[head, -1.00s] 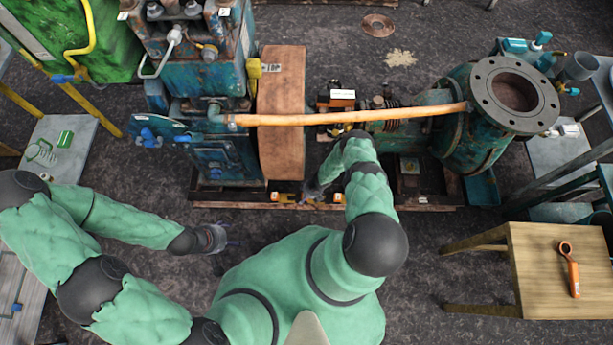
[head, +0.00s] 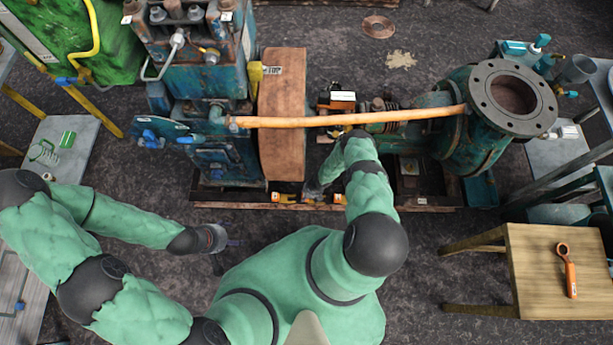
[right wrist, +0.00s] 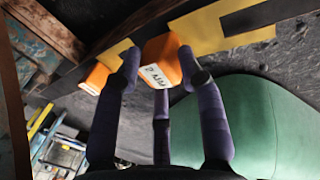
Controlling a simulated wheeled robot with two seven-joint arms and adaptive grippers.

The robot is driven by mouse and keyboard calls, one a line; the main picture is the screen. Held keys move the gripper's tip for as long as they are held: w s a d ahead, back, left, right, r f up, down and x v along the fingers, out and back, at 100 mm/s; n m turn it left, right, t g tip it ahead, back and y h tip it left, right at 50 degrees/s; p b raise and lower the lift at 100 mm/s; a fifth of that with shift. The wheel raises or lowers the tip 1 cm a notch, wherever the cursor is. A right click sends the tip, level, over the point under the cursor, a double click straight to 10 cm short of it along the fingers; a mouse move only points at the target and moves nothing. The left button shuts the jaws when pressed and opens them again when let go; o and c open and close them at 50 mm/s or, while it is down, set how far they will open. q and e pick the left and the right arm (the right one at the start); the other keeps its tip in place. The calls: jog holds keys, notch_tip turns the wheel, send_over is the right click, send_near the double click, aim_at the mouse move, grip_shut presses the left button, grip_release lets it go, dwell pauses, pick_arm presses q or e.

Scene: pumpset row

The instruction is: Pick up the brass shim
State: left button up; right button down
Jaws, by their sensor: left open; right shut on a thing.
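My right gripper (right wrist: 160,75) has purple fingers closed around an orange block (right wrist: 161,53) with a white, marked label. In the head view my right gripper (head: 315,190) is at the front rail of the pump base, partly hidden by my arm. A second orange block (right wrist: 97,78) lies to the left of the held one, beside the rail. I cannot tell whether either block is the brass shim; no other piece is clearly a shim. My left gripper (head: 215,238) is open and empty above the floor, left of centre.
The pump base rail (head: 235,205) runs in front of the machine, with an orange pipe (head: 350,118) above it. A wooden table (head: 530,270) with an orange-handled tool (head: 568,270) stands at the right. The floor between my left gripper and the base is clear.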

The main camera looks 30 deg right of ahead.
notch_tip(320, 180, up, 2)
jog(key=shift+r+p, duration=0.1)
jog(key=shift+p, duration=0.65)
jog(key=shift+s+a+r+p, duration=0.25)
jog(key=shift+s+r+p, duration=0.2)
jog(key=shift+p, duration=0.7)
jog(key=s+a+r+p, duration=0.7)
jog(key=s+p, duration=0.4)
jog(key=p, duration=0.6)
jog(key=shift+r+p, duration=0.35)
jog(key=shift+r, duration=0.45)
jog(key=c, duration=1.5)
grip_release()
jog(key=shift+d, duration=0.1)
jog(key=c, duration=0.4)
jog(key=shift+c, duration=0.2)
